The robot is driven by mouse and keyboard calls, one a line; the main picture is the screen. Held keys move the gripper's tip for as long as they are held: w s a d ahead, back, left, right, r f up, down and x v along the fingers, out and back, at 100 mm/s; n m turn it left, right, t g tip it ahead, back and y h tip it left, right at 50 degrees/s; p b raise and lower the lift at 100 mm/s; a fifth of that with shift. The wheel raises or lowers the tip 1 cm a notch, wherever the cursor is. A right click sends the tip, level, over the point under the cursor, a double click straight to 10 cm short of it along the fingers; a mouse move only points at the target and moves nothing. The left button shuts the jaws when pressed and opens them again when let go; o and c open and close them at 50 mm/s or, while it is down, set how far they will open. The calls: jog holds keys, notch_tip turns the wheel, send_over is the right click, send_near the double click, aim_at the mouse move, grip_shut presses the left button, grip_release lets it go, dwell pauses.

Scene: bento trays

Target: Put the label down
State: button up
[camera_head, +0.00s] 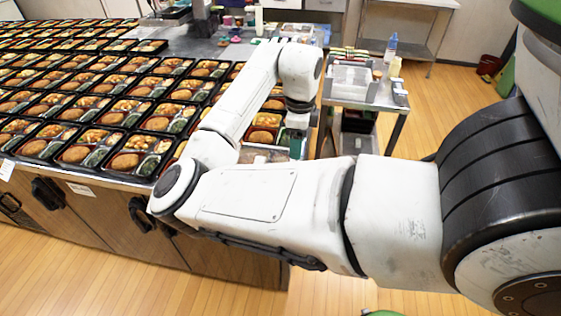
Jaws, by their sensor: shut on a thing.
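My gripper (296,148) points down at the right end of the long counter, below my white wrist. It is shut, and the label in it is too small and too hidden to make out. Bento trays (128,142), black with a brown round piece, mixed food and greens, stand in rows on the counter. A tray or pack (262,154) lies just left of my gripper, partly covered by my arm. I cannot tell whether my gripper touches anything below it.
Several coloured items (235,30) lie at the counter's back. My forearm covers the counter's front right. Open floor lies to the right.

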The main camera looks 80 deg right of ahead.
jog(key=w+f, duration=0.2)
jog(key=f, duration=0.1)
jog(key=w+a+f, duration=0.1)
jog(key=w+f, duration=0.1)
jog(key=shift+f+p, duration=0.15)
jog(key=shift+p, duration=0.15)
notch_tip(320, 180, down, 3)
jog(key=shift+w+f, duration=0.1)
jog(key=shift+w, duration=0.05)
jog(key=shift+f, duration=0.1)
jog(key=shift+f, duration=0.15)
jog(key=shift+f+b, duration=0.3)
jog(key=shift+f, duration=0.35)
jog(key=o, duration=1)
jog(key=shift+f, duration=0.1)
notch_tip(320, 180, up, 14)
